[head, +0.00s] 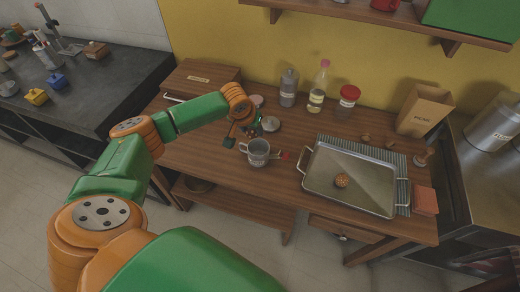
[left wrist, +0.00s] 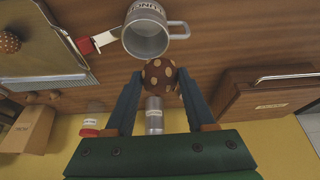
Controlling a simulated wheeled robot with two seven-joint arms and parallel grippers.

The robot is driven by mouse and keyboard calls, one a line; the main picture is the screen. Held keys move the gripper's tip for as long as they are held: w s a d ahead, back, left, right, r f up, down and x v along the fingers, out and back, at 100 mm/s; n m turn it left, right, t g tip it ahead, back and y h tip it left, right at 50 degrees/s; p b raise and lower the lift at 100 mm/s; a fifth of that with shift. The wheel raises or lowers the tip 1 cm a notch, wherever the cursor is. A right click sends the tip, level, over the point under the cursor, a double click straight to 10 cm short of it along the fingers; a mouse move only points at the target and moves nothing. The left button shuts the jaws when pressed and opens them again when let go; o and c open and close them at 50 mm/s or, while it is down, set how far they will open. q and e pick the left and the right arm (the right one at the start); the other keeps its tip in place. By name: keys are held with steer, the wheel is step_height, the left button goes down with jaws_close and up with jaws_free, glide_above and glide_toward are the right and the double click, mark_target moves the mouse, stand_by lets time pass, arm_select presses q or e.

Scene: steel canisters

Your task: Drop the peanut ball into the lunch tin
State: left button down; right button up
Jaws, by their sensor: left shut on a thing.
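My left gripper (left wrist: 160,88) is shut on the peanut ball (left wrist: 158,75), a brown ball with pale spots. In the head view my left gripper (head: 243,134) hangs just behind and to the left of the lunch tin (head: 257,156), and the ball is hard to make out there. The tin is a grey metal mug with a side handle, standing upright on the wooden table. In the left wrist view the labelled tin (left wrist: 148,40) shows its open mouth just above the ball in the picture. My right gripper is not in view.
A metal tray (head: 375,185) holds another spotted ball (head: 341,181). A red-ended item (head: 285,156) lies beside the tin. A round lid (head: 271,124), grey canister (head: 288,88), bottle (head: 318,90) and red-lidded jar (head: 348,98) stand behind. A wooden box (head: 200,78) is back left.

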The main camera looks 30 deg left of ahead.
arm_select(q)
steer(key=shift+w+d+f+b, duration=0.15)
steer(key=shift+f+b, duration=0.2)
steer(key=shift+f, duration=0.4)
steer(key=shift+r, duration=0.15)
steer(key=shift+c, duration=0.8)
jaws_free()
steer(key=v, duration=0.7)
steer(key=shift+r, duration=0.1)
